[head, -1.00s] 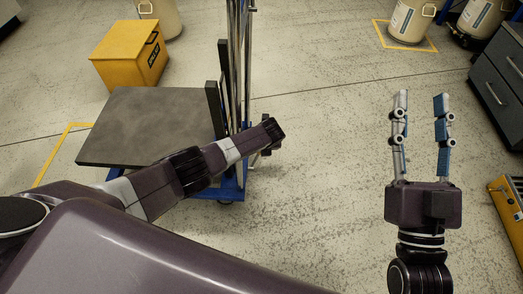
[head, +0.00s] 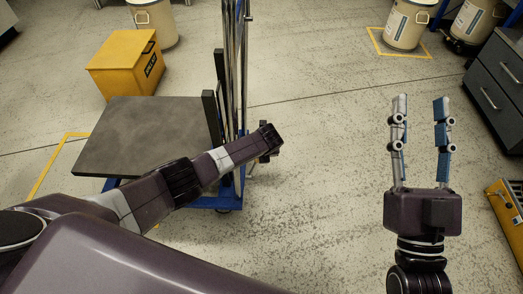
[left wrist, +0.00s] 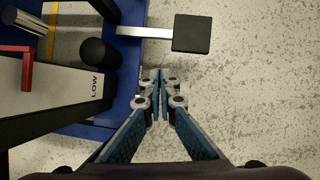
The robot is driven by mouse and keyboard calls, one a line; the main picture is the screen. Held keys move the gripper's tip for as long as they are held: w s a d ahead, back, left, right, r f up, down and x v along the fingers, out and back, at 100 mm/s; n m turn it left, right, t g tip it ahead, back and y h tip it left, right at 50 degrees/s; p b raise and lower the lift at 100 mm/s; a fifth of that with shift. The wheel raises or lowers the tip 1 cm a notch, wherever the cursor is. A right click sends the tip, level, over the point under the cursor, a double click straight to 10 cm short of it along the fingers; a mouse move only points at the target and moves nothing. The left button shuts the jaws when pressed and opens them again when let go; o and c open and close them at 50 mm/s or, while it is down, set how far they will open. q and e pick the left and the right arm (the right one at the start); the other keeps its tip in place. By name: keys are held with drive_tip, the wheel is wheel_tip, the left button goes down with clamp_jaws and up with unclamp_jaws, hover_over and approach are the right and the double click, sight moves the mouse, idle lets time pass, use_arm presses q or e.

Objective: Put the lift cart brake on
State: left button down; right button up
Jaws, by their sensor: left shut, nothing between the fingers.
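The lift cart stands left of centre in the head view, with a dark grey platform (head: 150,130), an upright mast (head: 234,70) and a blue base (head: 213,203). In the left wrist view its blue base (left wrist: 133,30) carries a black square pedal pad (left wrist: 192,34) on a silver bar, a black round knob (left wrist: 101,54), a red lever (left wrist: 27,82) and a panel marked LOW. My left gripper (left wrist: 160,76) is shut and empty, fingertips just below the pedal bar in the picture; contact cannot be told. My right gripper (head: 420,98) is open and empty over the floor.
A yellow box (head: 125,65) and a drum (head: 152,20) stand behind the cart. More drums (head: 407,22) are at the back right. A grey drawer cabinet (head: 497,85) and a yellow case (head: 507,205) line the right edge. The middle floor is clear.

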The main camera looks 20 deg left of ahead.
use_arm(q)
drive_tip(key=v, duration=1)
drive_tip(key=shift+s, duration=0.2)
drive_tip(key=shift+r, duration=0.15)
